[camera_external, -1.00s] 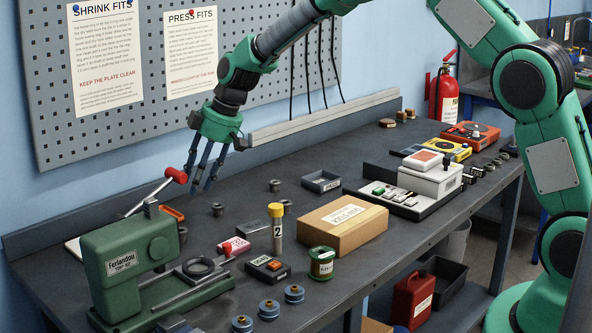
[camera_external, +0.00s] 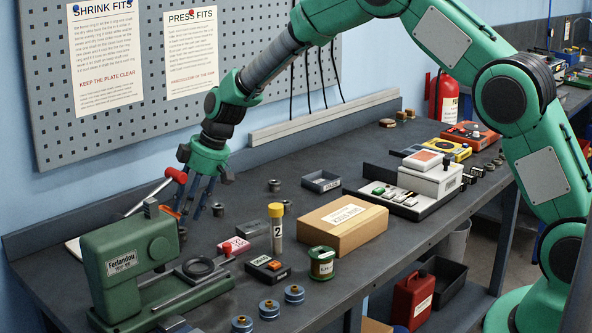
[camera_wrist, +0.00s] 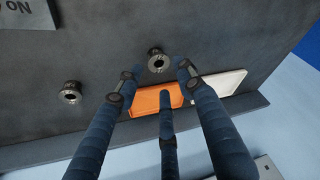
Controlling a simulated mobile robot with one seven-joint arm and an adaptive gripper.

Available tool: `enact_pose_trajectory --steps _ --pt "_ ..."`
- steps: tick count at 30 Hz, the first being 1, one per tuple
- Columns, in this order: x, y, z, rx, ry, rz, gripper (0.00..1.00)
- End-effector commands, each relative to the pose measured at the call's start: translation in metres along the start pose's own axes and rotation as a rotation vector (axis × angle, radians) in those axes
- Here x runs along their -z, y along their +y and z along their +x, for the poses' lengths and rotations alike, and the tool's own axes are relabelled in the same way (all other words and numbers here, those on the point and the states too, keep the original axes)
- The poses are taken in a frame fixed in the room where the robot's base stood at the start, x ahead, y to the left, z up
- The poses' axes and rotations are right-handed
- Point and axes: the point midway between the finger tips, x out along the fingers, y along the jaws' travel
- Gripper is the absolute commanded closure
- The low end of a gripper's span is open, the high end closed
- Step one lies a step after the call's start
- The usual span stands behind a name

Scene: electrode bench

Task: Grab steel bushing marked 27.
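Several grey steel bushings stand on the bench; no number 27 can be read on any. In the wrist view one bushing (camera_wrist: 157,61) is just beyond and between my fingertips, its bore facing the camera. Another bushing (camera_wrist: 70,92) stands to the left, apart from the fingers.
An orange tray (camera_wrist: 155,101) and a white plate (camera_wrist: 225,84) lie under and beside my fingers. The green press (camera_external: 125,265) with its red-knobbed lever (camera_external: 176,175) stands close by.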

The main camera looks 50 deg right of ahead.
Motion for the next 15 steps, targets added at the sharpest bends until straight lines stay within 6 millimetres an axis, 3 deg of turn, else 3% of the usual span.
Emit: enact_pose_trajectory --steps 9,15 --pt "0.0 0.0 0.001 0.0 0.0 0.0 0.62" --pt "-0.001 -0.001 0.015 0.001 -0.002 0.0 0.62"
